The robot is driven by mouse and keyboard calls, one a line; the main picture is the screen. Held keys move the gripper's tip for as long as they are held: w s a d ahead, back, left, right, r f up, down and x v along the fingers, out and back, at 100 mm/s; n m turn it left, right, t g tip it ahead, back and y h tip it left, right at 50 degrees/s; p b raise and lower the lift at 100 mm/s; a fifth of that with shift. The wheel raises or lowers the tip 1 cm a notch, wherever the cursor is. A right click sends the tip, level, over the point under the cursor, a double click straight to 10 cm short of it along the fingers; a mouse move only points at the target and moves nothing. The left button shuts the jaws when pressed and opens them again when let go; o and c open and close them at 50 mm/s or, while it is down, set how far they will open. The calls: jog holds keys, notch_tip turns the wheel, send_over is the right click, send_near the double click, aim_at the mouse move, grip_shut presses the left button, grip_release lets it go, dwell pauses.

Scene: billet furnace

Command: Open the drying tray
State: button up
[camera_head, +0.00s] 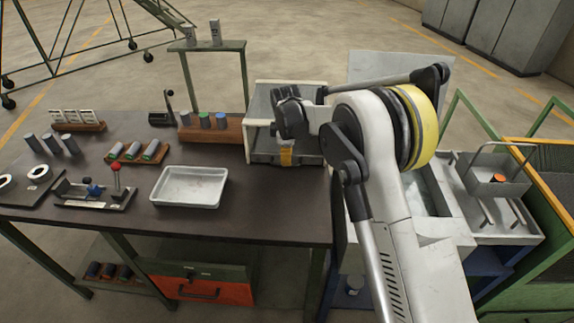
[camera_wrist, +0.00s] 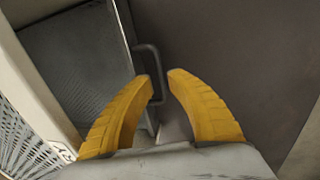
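Contact is unclear. In the head view my gripper (camera_head: 287,158) is in front of the box.
A shallow metal tray (camera_head: 190,187) lies on the bench left of the box. A wooden block with several capped cylinders (camera_head: 212,131) stands close beside the box. A lever fixture (camera_head: 97,193) is further left. The bench top before the box is clear.

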jog(key=shift+w+f, duration=0.15)
jog(key=shift+f, duration=0.65)
jog(key=shift+w+f, duration=0.15)
jog(key=shift+f, duration=0.6)
grip_shut()
jog(key=shift+s, duration=0.15)
jog(key=s, duration=0.6)
jog(key=s+b, duration=0.1)
jog(key=s, duration=0.6)
jog(key=s+b, duration=0.1)
jog(key=s, duration=0.6)
jog(key=shift+a, duration=0.3)
grip_release()
